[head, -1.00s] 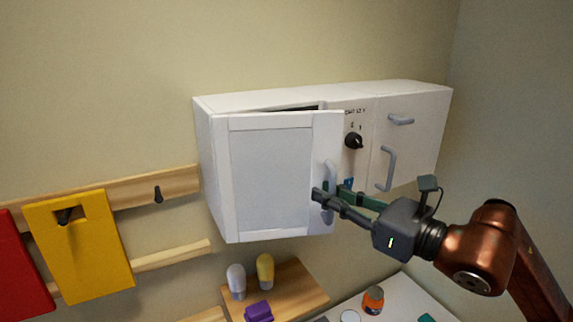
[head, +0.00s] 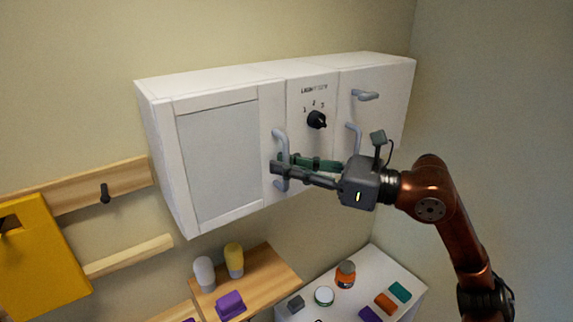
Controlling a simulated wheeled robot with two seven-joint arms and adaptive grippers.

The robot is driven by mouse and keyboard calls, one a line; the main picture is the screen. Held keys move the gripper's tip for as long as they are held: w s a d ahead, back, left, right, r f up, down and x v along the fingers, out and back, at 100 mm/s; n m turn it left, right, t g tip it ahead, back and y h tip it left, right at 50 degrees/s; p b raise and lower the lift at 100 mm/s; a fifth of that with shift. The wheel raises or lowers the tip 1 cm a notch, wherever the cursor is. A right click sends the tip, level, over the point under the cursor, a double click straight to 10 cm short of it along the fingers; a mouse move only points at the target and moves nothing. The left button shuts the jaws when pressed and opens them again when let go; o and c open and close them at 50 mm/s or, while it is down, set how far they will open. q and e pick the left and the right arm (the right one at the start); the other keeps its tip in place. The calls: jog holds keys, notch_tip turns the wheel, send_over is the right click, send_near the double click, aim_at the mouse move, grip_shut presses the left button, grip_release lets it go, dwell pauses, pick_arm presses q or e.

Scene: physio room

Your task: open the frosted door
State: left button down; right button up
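The frosted door (head: 218,160) is the pale panelled door at the left of the white wall cabinet (head: 240,84). It looks flush with the cabinet front, with no gap showing along its top. Its upright grey door handle (head: 279,141) is on its right edge. My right gripper (head: 276,163) reaches in from the right, its two fingers closed around the lower part of that handle. The fingers hide some of the handle. My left gripper is not in view.
Right of the door are a black dial (head: 317,120) and two more grey handles, one upright (head: 353,136) and one level (head: 365,96). Below are a wooden shelf (head: 277,273) with bottles and a white surface (head: 388,257) with small items. A yellow board (head: 38,262) hangs left.

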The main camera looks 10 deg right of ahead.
jog(key=b+v, duration=0.4)
jog(key=v, duration=0.5)
dwell(0.6)
jog(key=shift+w, duration=0.15)
jog(key=shift+b, duration=0.35)
